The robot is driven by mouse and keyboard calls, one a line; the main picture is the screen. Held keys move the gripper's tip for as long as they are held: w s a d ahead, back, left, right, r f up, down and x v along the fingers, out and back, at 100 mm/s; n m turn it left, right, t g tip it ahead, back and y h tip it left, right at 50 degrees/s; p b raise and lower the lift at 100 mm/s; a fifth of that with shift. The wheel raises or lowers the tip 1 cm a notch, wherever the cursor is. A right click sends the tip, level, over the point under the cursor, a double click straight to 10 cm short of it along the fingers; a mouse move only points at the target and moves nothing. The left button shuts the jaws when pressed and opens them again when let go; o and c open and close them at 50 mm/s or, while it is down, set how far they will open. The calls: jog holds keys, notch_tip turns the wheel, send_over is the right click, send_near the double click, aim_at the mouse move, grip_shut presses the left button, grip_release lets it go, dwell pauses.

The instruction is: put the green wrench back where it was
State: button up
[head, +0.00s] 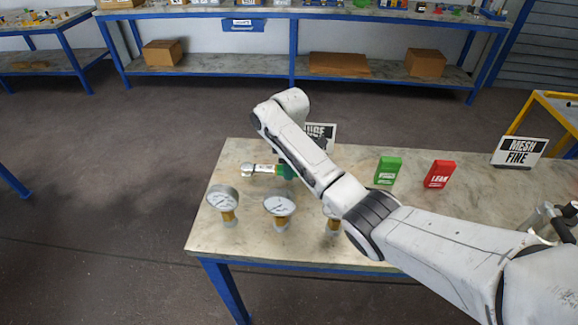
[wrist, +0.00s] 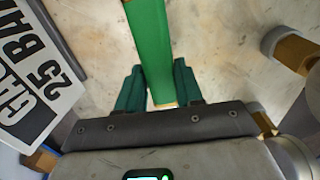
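The green wrench shows in the head view with its silver jaw end (head: 249,168) pointing left, above or on the table behind the gauges. Its green handle (wrist: 150,45) fills the middle of the wrist view. My gripper (wrist: 158,85) has its two dark green fingers close against both sides of the handle, near its end; it appears shut on it. In the head view my gripper (head: 286,171) is mostly hidden behind my arm. I cannot tell whether the wrench touches the tabletop.
Pressure gauges stand at the table's (head: 235,240) front left: one (head: 222,197), another (head: 279,206), and a third (head: 331,224) partly behind my arm. A gauge sign (wrist: 32,85) stands close by. A green box (head: 388,170), red box (head: 439,174) and MESH FINE sign (head: 519,151) stand right.

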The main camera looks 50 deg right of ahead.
jog(key=o, duration=0.5)
jog(key=shift+r+p, duration=1.05)
jog(key=shift+r, duration=4.35)
